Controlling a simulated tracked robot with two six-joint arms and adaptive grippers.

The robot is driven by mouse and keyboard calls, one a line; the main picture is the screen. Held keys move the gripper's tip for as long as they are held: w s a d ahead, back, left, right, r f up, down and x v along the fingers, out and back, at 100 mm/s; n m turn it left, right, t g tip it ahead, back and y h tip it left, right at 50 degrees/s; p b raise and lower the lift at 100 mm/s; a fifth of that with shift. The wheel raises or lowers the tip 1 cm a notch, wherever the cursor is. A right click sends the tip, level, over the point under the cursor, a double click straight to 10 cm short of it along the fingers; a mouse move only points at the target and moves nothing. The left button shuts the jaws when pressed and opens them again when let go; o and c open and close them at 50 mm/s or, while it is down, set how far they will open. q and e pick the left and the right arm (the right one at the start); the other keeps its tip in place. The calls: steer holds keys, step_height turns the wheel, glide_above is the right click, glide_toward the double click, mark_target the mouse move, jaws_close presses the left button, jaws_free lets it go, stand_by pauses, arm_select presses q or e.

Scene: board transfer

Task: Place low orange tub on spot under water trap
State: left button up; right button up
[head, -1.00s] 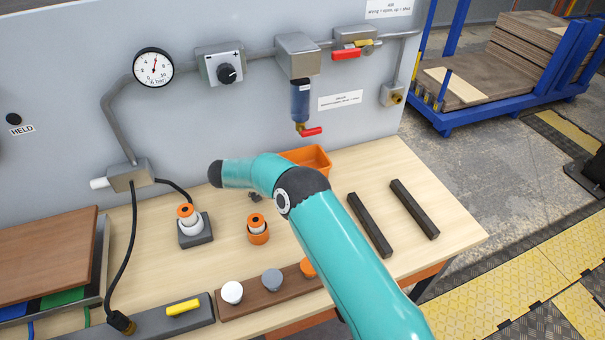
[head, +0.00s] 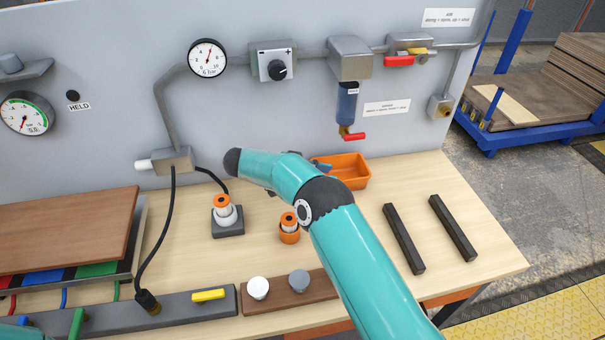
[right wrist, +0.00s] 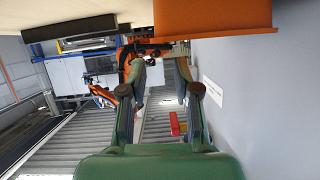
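The low orange tub (head: 350,172) sits on the bench against the back panel, below the water trap (head: 347,103) with its red drain lever (head: 354,137). My right arm covers the tub's near left side, and I cannot make out the spot. My right gripper (head: 321,165) is mostly hidden behind its arm, at the tub's left end. In the right wrist view its fingers (right wrist: 160,60) are apart with nothing between them. The tub (right wrist: 215,17) shows there at the top, beyond the fingertips, and the red lever (right wrist: 175,124) shows lower.
Two dark bars (head: 404,238) lie on the right. The brown strip with knobs (head: 280,298) runs along the front.

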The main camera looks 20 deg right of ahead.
steer(key=v, duration=0.6)
steer(key=shift+a+b, duration=0.3)
steer(key=shift+b, duration=0.05)
steer(key=shift+r, duration=0.15)
